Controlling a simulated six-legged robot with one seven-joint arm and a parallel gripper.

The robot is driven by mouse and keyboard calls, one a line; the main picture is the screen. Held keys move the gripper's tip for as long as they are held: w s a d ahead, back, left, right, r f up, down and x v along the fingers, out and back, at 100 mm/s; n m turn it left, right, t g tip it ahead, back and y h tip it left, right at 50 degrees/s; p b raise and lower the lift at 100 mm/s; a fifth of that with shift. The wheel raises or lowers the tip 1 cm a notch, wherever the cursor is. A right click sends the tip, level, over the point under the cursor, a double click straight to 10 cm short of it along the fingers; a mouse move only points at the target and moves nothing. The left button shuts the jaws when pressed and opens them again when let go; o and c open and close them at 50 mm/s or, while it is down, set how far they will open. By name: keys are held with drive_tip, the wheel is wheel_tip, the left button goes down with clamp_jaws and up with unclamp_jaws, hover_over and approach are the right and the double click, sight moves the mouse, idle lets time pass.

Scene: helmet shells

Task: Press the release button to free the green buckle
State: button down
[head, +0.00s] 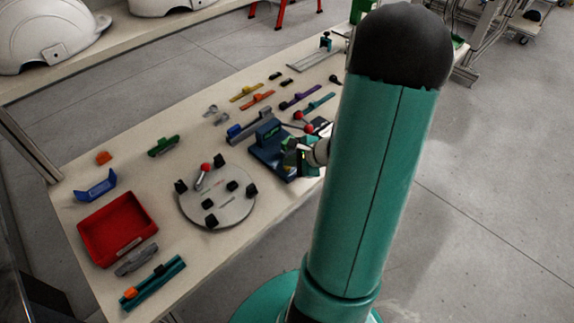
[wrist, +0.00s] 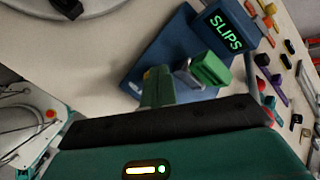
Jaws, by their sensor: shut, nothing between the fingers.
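A blue test stand (head: 262,155) is on the table, with a small screen reading "SLIPS" (wrist: 222,30) in the wrist view. A green block (wrist: 210,68), which looks like the green buckle, sits on the stand beside a grey metal part (wrist: 188,76). My gripper (wrist: 157,78) has its narrow green fingers together and empty, over the stand, left of the green block. In the head view my gripper (head: 293,160) is at the stand, partly behind my arm. I cannot pick out the release button; a small yellow patch shows by the fingertips.
A round grey plate (head: 218,207) with black blocks and a red-knobbed lever is left of the stand.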

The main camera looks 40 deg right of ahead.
sight(290, 170)
idle(0.4)
drive_tip(key=shift+r, duration=0.85)
drive_tip(key=shift+r, duration=2.5)
